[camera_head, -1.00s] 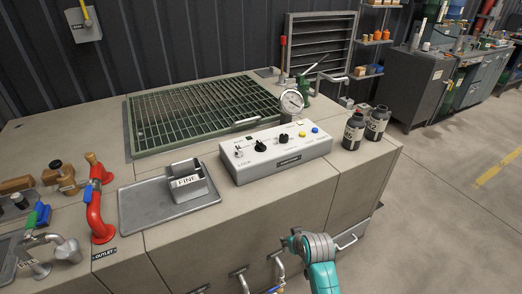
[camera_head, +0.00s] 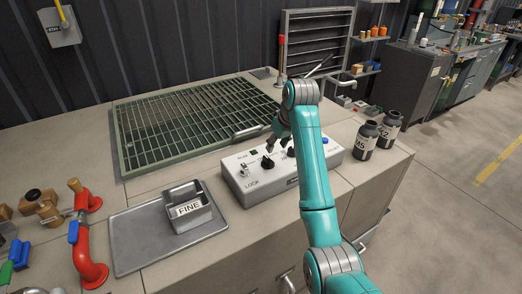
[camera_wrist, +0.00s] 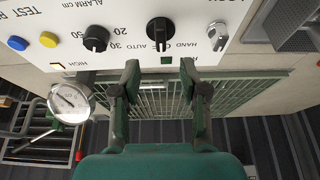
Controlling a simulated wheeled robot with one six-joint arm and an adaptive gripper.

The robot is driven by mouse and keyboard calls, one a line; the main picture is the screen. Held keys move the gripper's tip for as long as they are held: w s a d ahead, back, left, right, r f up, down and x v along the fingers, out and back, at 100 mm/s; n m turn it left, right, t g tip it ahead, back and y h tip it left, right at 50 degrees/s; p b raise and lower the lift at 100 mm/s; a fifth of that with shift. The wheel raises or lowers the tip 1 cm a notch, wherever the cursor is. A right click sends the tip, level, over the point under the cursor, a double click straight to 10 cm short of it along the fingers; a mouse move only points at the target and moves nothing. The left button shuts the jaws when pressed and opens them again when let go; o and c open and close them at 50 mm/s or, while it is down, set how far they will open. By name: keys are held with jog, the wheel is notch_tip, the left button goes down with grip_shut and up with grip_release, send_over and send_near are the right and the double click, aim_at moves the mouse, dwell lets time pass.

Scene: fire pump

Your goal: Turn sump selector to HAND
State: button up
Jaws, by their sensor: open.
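The sump selector is a black knob (camera_head: 267,162) on the white control box (camera_head: 240,186). In the wrist view the selector (camera_wrist: 160,30) sits at top centre, with HAND lettered to its right and AUTO to its left. Its white mark points down the picture, between those words. My gripper (camera_wrist: 160,76) is open and empty, its two green fingers spread below the knob in the wrist view and apart from it. In the head view my gripper (camera_head: 276,135) is at the box's rear edge, just behind the knob, partly hidden by my arm.
A second black knob (camera_wrist: 95,38), marked ALARM cm, is beside the selector. A toggle switch marked LOCK (camera_wrist: 217,33) is on its other side. Blue (camera_wrist: 17,43) and yellow (camera_wrist: 48,39) buttons and a pressure gauge (camera_wrist: 70,102) are near. Black bottles (camera_head: 366,138) stand right of the box.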

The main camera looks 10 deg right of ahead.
aim_at(269, 159)
jog(key=x, duration=1)
jog(key=shift+w+a+f, duration=0.15)
jog(key=shift+w+f, duration=0.05)
jog(key=shift+w, duration=0.2)
grip_shut()
